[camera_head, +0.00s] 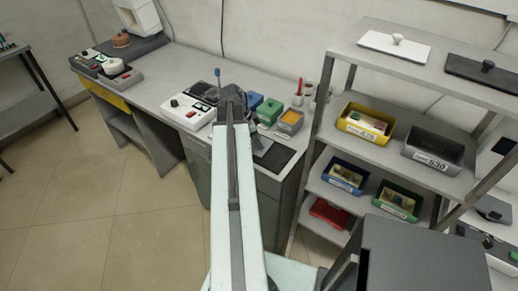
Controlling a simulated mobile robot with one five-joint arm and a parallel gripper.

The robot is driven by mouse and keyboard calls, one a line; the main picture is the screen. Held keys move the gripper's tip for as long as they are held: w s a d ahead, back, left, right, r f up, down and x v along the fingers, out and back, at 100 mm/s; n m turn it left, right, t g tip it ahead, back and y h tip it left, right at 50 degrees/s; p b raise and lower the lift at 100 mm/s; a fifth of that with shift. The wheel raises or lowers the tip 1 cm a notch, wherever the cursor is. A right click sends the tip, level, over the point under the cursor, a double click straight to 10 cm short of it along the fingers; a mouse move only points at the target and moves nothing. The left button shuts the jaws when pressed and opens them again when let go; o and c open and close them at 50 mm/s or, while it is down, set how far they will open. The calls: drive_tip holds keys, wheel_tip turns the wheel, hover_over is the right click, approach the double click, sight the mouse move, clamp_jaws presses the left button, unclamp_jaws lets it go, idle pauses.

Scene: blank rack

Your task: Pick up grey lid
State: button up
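A dark grey flat lid (488,74) lies on the top board of the rack at the right, cut off by the picture edge. It is the only dark lid there. A white lid (393,46) with a small knob lies to its left on the same board. My arm reaches from the bottom middle up to a dark joint over the workbench, well to the left of the rack. I cannot make out the fingers of my gripper in this view.
The rack (345,52) holds a yellow bin (366,123), a grey bin (433,150), and blue, green and red bins lower down. The workbench (160,90) carries devices and small boxes. Open tiled floor (90,210) lies at the left.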

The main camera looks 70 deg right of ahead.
clamp_jaws()
drive_tip(key=shift+r+p, duration=0.45)
drive_tip(key=shift+r, duration=0.05)
wheel_tip(320, 180, up, 3)
drive_tip(key=p, duration=0.3)
drive_tip(key=shift+r, duration=0.1)
drive_tip(key=w+a+p, duration=0.1)
drive_tip(key=w+a, duration=1)
drive_tip(key=shift+w+a+r, duration=0.15)
drive_tip(key=shift+a+r, duration=0.05)
drive_tip(key=shift+r, duration=0.25)
